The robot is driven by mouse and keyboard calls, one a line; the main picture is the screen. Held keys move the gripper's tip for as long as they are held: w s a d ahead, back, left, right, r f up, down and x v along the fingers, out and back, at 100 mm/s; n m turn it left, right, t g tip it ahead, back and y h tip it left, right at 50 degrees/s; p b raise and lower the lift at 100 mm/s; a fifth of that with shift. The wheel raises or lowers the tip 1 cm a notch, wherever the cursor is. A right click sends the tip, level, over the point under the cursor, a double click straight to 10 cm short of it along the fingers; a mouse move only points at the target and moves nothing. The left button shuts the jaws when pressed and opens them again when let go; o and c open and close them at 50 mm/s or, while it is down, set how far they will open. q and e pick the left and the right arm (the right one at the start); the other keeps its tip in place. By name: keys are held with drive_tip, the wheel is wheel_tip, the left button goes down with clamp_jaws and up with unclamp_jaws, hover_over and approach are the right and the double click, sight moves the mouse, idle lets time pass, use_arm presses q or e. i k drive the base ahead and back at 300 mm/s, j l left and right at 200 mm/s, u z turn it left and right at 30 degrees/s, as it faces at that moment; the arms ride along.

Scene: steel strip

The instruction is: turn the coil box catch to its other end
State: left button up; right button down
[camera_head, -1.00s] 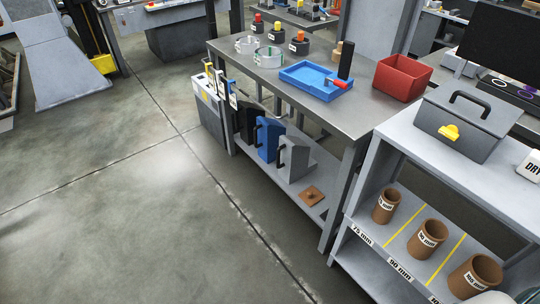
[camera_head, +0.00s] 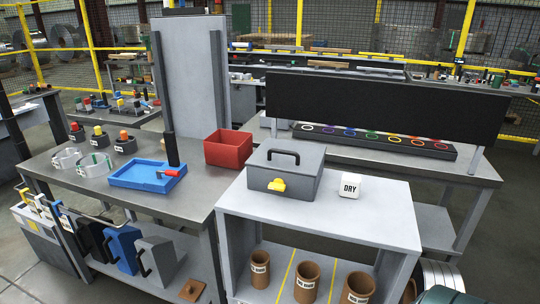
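The coil box (camera_head: 285,171) is a grey lidded box with a dark handle on top. It stands on the light grey cabinet (camera_head: 330,215) right of the middle. Its yellow catch (camera_head: 277,185) sits on the front face, with its lobe toward the right. The lid looks shut. Neither of my grippers shows in the head view.
A white block marked DRY (camera_head: 349,186) stands right of the box. A steel table (camera_head: 100,200) on the left holds a blue tray (camera_head: 147,174) and a red bin (camera_head: 228,148). Several brown tubes (camera_head: 307,282) stand on the cabinet's lower shelf. A black panel (camera_head: 385,108) rises behind.

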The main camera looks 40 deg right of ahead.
sight(278, 184)
drive_tip(key=l+z, duration=1.05)
drive_tip(key=k, duration=0.6)
